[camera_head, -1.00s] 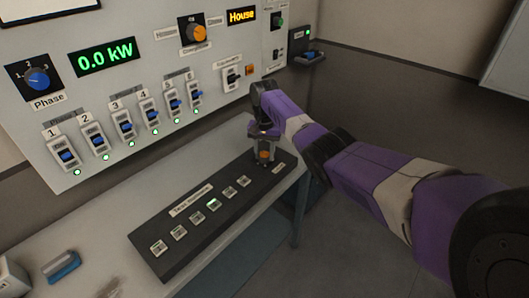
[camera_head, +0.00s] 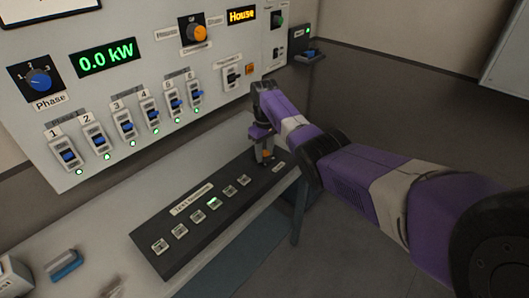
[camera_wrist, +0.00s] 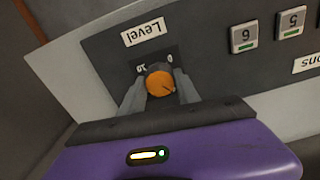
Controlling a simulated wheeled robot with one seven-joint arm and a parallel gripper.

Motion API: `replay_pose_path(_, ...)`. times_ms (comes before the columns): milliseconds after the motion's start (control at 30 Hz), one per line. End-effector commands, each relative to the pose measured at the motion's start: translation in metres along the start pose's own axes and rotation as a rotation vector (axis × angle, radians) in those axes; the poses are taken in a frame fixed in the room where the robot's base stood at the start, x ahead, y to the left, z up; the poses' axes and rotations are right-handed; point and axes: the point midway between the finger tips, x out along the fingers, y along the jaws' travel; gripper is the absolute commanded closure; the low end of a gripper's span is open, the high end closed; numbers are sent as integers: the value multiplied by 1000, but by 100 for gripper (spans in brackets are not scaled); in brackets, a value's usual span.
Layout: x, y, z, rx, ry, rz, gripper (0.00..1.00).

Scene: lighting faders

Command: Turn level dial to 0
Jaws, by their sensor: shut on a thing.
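The level dial (camera_wrist: 161,83) is an orange knob on the dark button panel, between my fingers in the wrist view. Its label "Level" (camera_wrist: 144,31) lies above it in that view, upside down, and scale digits show beside the knob, partly hidden. My gripper (camera_wrist: 158,90) is shut on the dial, with a finger on each side. In the head view my gripper (camera_head: 264,158) points down at the right end of the panel (camera_head: 215,215), and the orange of the dial shows between the fingers. The dial's exact setting is hard to read.
Several test buttons (camera_head: 213,203) line the panel left of my gripper. The wall console behind carries a phase dial (camera_head: 38,80), breaker switches (camera_head: 125,126) and an orange selector (camera_head: 195,33). A blue-and-grey object (camera_head: 64,265) lies at the left on the table.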

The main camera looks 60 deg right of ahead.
Motion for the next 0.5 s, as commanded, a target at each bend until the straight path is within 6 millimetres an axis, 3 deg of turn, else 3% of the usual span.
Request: replay_pose_path(500, 1, 0, 1, -490, -2, -2, 100)
